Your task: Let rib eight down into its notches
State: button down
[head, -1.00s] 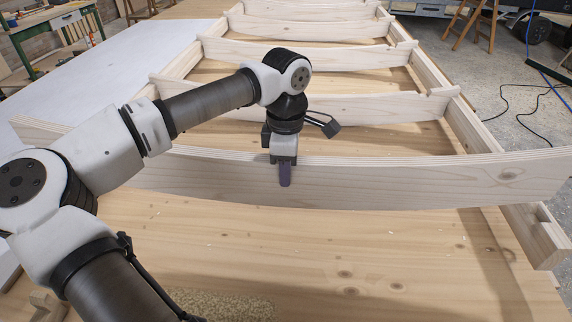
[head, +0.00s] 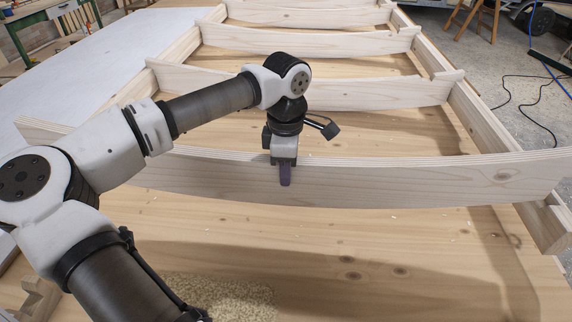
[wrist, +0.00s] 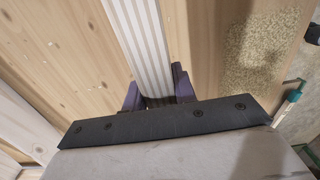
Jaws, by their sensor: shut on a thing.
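Rib eight (head: 400,185) is a long, pale wooden board with a gently curved lower edge, held crosswise in front of the frame. My gripper (head: 285,178) is shut on it near mid-length, gripping from above. In the wrist view the striped top edge of the rib (wrist: 146,45) runs between the purple fingers. The rib's right end reaches past the right rail (head: 478,115), whose near end has a notch (head: 556,203) just below and nearer than the rib. The rib looks raised; contact with the rail cannot be told. The left notch is hidden behind my arm and the rib.
Several ribs, such as the nearest one (head: 330,92), stand across the rails behind. A grainy patch (head: 225,290) lies on the wooden tabletop (head: 400,250), and a notched wooden piece (head: 38,295) sits at lower left. Cables (head: 535,100) lie on the floor at right.

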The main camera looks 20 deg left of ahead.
aim_at(286, 199)
jog(key=shift+f+b, duration=1.2)
jog(key=shift+f, duration=0.9)
jog(key=shift+f, duration=0.2)
jog(key=shift+f+b, duration=0.85)
jog(key=shift+b, duration=0.1)
jog(key=shift+f+b, duration=1.45)
jog(key=shift+f, duration=0.25)
jog(key=c, duration=1.2)
grip_release()
jog(key=shift+r, duration=0.1)
jog(key=shift+o, duration=0.8)
jog(key=shift+f, duration=0.2)
notch_tip(286, 199, up, 14)
jog(key=shift+r, duration=0.1)
